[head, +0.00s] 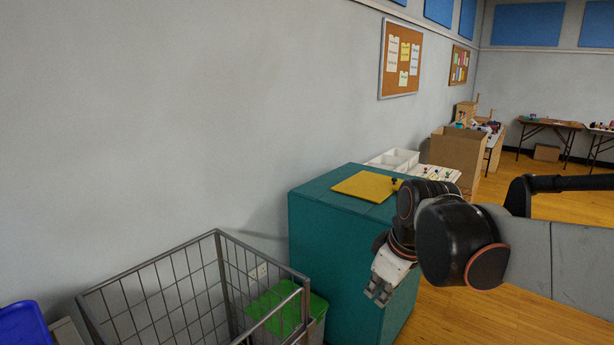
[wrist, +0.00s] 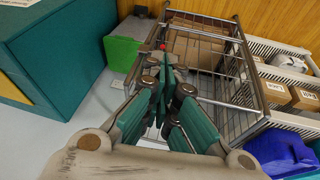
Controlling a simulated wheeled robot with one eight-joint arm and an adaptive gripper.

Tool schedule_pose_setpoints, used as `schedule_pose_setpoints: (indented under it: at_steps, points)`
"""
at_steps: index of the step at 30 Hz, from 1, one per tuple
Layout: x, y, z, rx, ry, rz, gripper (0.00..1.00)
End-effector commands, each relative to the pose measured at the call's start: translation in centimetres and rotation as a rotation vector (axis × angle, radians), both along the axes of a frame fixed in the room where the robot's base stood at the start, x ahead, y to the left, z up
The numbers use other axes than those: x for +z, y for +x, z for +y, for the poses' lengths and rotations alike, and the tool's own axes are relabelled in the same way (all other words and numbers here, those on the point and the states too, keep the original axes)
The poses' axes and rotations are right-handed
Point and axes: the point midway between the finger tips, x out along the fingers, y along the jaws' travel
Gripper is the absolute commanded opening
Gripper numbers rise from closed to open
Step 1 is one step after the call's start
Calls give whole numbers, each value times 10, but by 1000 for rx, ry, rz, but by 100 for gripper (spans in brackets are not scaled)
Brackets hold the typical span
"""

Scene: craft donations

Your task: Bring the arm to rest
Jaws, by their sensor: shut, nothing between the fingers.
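My gripper (head: 379,291) hangs at the end of my arm in the head view, in front of the teal cabinet (head: 335,250) and pointing down. In the wrist view my gripper (wrist: 168,72) is shut, its green-padded fingers together with nothing between them. The arm is bent, with its dark joints at the right of the head view. The gripper appears apart from the cabinet, though the exact gap is hard to tell.
A wire cage cart (head: 160,290) stands at lower left; cardboard lies inside it in the wrist view. A green-lidded bin (head: 285,308) is between cart and cabinet. A yellow board (head: 367,186) lies on the cabinet. A blue bin (wrist: 280,152) is nearby. Wooden floor (head: 470,318) is open at right.

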Motion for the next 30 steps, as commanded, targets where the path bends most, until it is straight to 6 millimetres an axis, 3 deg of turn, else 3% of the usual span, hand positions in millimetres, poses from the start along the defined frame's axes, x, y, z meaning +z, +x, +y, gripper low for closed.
schedule_pose_setpoints:
  at_steps: [1,8,16,22,30]
  points:
    - [3,-15,-6,-56,11,-15,0]
    - [5,-70,-27,-314,75,-87,0]
    - [-9,-127,-48,-591,175,-175,0]
    - [-19,-149,-56,-711,232,-219,0]
    - [-22,-154,-58,-741,248,-228,0]
